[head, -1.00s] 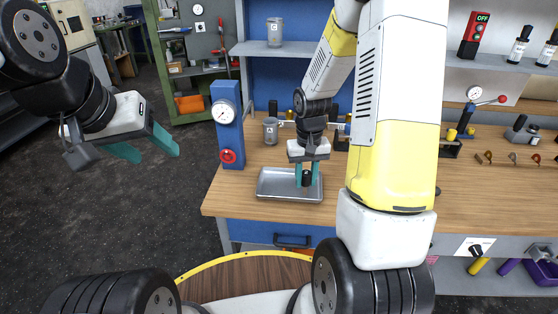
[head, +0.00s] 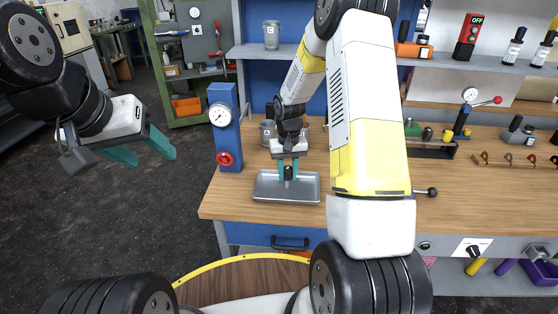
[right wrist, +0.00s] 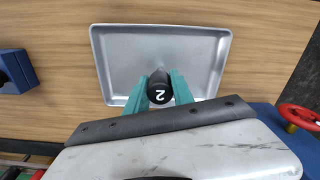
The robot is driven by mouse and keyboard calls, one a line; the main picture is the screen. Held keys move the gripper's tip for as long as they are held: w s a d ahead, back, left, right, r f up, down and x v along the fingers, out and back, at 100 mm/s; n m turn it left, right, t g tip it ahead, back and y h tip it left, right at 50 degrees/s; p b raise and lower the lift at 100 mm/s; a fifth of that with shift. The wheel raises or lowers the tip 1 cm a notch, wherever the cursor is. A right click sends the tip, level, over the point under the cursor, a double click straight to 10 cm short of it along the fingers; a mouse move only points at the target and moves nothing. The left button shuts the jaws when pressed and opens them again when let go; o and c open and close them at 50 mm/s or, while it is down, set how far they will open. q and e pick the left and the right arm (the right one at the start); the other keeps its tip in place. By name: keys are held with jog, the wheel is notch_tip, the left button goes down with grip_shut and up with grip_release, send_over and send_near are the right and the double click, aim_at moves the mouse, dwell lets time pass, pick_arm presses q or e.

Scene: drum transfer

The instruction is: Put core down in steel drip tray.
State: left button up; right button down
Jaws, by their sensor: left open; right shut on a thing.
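The steel drip tray (head: 265,190) is a shallow grey rectangle near the bench's front left corner. The core is over the tray's inside; whether it touches the floor I cannot tell. In the right wrist view the tray (right wrist: 118,60) spreads behind the core. My left gripper (head: 142,148) is open and empty, left of the bench.
A blue post (head: 226,130) with a gauge and red valve wheel (head: 224,158) stands left of the tray. A grey canister (head: 267,132) stands behind my right gripper.

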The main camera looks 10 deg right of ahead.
jog(key=shift+f, duration=0.15)
jog(key=c, duration=1.1)
grip_release()
notch_tip(320, 180, up, 12)
jog(key=shift+r, duration=0.2)
jog(key=s+a+r+t+y, duration=0.1)
jog(key=s+r+t, duration=0.3)
jog(key=s+r, duration=1.2)
jog(key=s+a+r+t+y, duration=0.1)
jog(key=s+t, duration=0.1)
jog(key=s, duration=0.7)
jog(key=shift+a+r+n, duration=0.25)
jog(key=shift+r+n, duration=0.1)
jog(key=shift+n, duration=0.05)
